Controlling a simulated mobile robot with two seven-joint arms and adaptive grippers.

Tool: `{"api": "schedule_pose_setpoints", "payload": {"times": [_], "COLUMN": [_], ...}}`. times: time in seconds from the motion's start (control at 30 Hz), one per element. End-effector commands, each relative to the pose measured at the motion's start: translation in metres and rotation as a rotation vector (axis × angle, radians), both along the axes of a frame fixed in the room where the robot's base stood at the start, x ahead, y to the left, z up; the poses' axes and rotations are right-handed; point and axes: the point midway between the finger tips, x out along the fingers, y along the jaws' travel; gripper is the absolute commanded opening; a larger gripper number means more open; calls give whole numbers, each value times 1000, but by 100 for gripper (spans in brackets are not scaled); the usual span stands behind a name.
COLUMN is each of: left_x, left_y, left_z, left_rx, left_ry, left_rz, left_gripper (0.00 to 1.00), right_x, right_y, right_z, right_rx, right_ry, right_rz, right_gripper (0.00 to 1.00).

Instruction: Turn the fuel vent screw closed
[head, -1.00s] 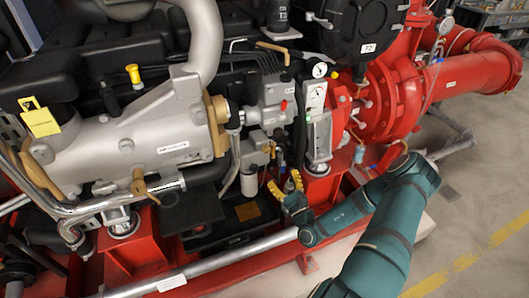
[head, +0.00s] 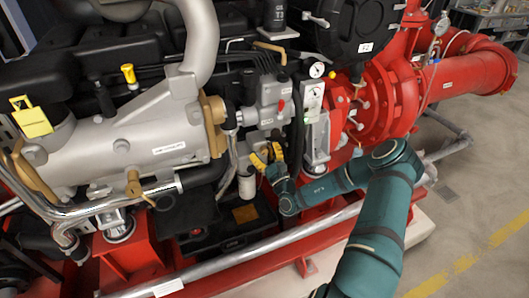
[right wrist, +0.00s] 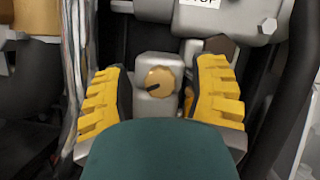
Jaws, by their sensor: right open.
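The fuel vent screw looks to be the round brass knob with a dark slot (right wrist: 160,82), on a small grey metal block in the right wrist view. The slot runs at a slant. My right gripper (right wrist: 163,92) is open, with one yellow ribbed finger on each side of the block. The fingers appear apart from the screw. In the head view my right gripper (head: 265,158) is at the engine's front, just above the white filter canister (head: 247,184), and it hides the screw. My left gripper is not in view.
Above the gripper is a grey valve housing (head: 268,103) with a red tip. A gauge panel (head: 314,97) and red pump casing (head: 385,100) stand to the right. Dark hoses and cables run close beside the fingers. A grey pipe (head: 240,249) crosses in front, low down.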

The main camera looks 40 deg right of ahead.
Motion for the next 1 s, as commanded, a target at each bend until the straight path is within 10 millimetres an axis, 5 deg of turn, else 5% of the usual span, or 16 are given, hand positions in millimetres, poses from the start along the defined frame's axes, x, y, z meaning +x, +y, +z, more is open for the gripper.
{"api": "schedule_pose_setpoints", "payload": {"times": [0.03,0.2,0.67,1.0], "left_x": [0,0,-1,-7], "left_y": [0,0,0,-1], "left_z": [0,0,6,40], "left_rx": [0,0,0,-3], "left_ry": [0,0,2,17], "left_rz": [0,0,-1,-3], "left_gripper": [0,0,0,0], "right_x": [0,0,0,0], "right_y": [0,0,0,1], "right_z": [0,0,2,5], "right_rx": [0,0,25,219], "right_ry": [0,0,-9,-69], "right_rz": [0,0,1,0], "right_gripper": [61,1,0,0]}}
